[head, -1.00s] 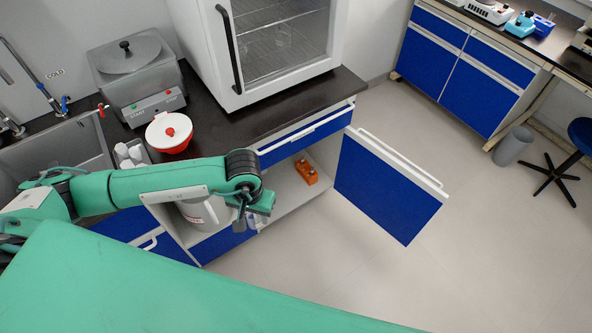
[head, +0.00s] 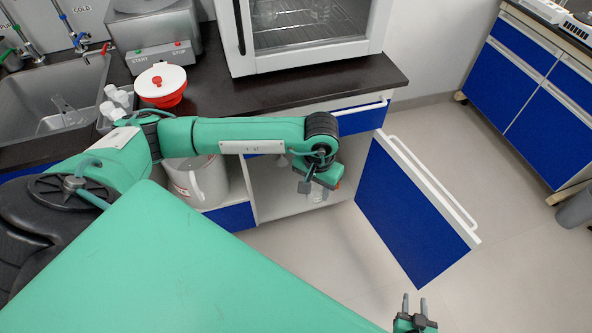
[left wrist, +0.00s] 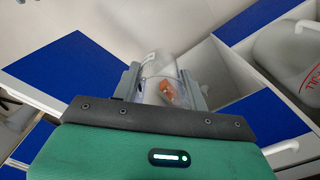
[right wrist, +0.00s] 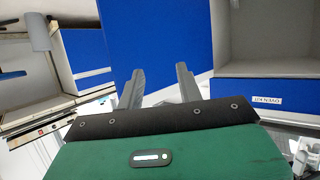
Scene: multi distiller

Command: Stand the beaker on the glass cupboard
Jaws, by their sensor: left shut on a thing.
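My left gripper (head: 317,190) is shut on a clear beaker (left wrist: 160,80), which sits between its fingers in the left wrist view. In the head view the gripper hangs in front of the open lower cupboard, and the beaker is mostly hidden under it. A white glass-fronted cabinet (head: 310,36) stands on the dark counter, its glass door shut. I cannot tell for certain whether that cabinet is the glass cupboard. My right gripper (head: 414,305) is open and empty, low at the bottom edge of the head view; its fingers show in the right wrist view (right wrist: 158,88).
A blue cupboard door (head: 410,205) stands open into the floor space at right. An orange thing (left wrist: 170,88) shows through the beaker. A white jug (head: 198,180) is behind my left arm. The counter's front strip (head: 300,85) is clear.

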